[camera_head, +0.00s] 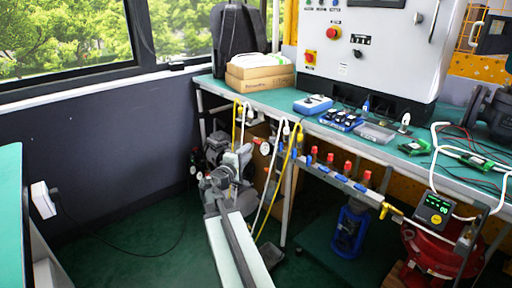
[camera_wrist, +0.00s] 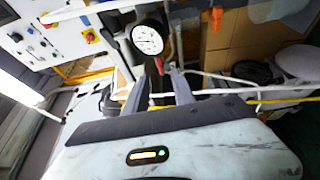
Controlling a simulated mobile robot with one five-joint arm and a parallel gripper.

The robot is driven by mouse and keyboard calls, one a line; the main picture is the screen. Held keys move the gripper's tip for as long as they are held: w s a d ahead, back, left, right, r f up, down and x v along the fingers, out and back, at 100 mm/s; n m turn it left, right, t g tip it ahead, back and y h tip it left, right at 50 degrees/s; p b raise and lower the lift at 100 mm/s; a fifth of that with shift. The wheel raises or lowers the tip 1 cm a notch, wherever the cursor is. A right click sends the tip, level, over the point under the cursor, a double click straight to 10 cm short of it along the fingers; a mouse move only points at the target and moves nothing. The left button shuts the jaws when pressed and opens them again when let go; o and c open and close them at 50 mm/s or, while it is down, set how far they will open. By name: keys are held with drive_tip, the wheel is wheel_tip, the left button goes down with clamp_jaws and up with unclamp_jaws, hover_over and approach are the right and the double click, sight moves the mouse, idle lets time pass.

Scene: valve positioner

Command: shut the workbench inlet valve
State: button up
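In the wrist view my gripper (camera_wrist: 159,80) is open, with a clear gap between its two grey fingers. A small red handle (camera_wrist: 158,66) shows just past the fingertips, in line with the gap; I cannot tell whether it touches a finger. A round white-faced gauge (camera_wrist: 148,38) is just above it. This looks like the inlet valve, but its body is mostly hidden. In the head view my gripper (camera_head: 244,152) is at the bench's front left, beside the gauge (camera_head: 265,148). My arm hides much of that area.
White and yellow hoses (camera_head: 289,150) hang right of my gripper. A rail with several red-topped valves (camera_head: 347,168) runs along the bench front. An orange handle (camera_wrist: 217,18) shows in the wrist view. The green workbench (camera_head: 222,85) is above; open floor (camera_head: 130,235) lies left.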

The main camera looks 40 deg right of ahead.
sight(256, 143)
drive_tip(key=x, duration=0.7)
drive_tip(key=shift+d, duration=0.1)
drive_tip(key=shift+c, duration=0.3)
